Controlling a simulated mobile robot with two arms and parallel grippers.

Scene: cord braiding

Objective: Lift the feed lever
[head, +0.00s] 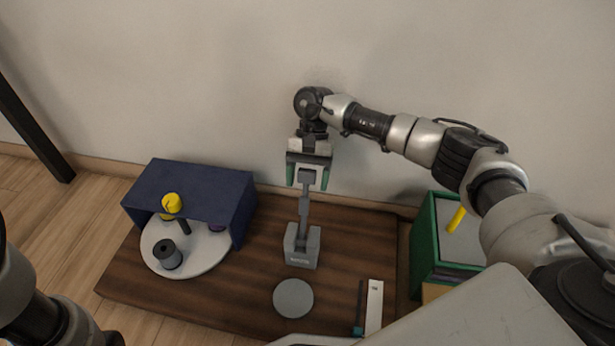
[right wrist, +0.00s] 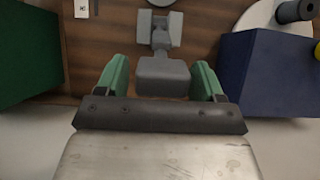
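The feed lever (head: 304,215) is a grey arm rising from a grey base block (head: 302,250) with small lettering on its front. Its wide grey handle shows in the right wrist view (right wrist: 162,77). My right gripper (head: 307,180) is at the handle, pointing down. Its two green fingers (right wrist: 160,82) stand on either side of the handle, with a visible gap on both sides. It is open and not holding the lever. Part of my left arm shows at the lower left of the head view; its gripper is out of view.
A dark wooden board (head: 225,285) carries a blue housing (head: 190,180) over a white round plate (head: 208,255) with a dark grey spool (head: 167,255) and a yellow spool (head: 171,204). A grey disc (head: 293,298) lies in front of the lever. A green box (head: 424,240) stands right.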

